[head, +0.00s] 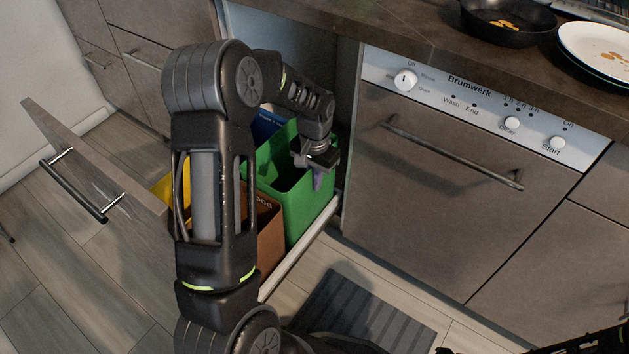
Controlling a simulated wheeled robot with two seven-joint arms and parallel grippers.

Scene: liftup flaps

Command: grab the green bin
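The green bin (312,208) stands in the pulled-out drawer under the counter, upright and open at the top. My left arm reaches in from the bottom left and over the bins. My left gripper (317,174) points down at the right part of the green bin's opening, by its rim. The fingers are small and dark here, and I cannot tell whether they are apart or closed on the rim. My arm hides part of the bin's left side. Dark parts of my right arm show at the bottom right edge; its fingers are not clear.
An orange-brown bin (268,232), a yellow bin (163,190) and a blue bin (265,125) share the drawer. The drawer front (95,160) sticks out at left. A dishwasher (450,190) stands close at right. A dark mat (365,312) lies on the floor.

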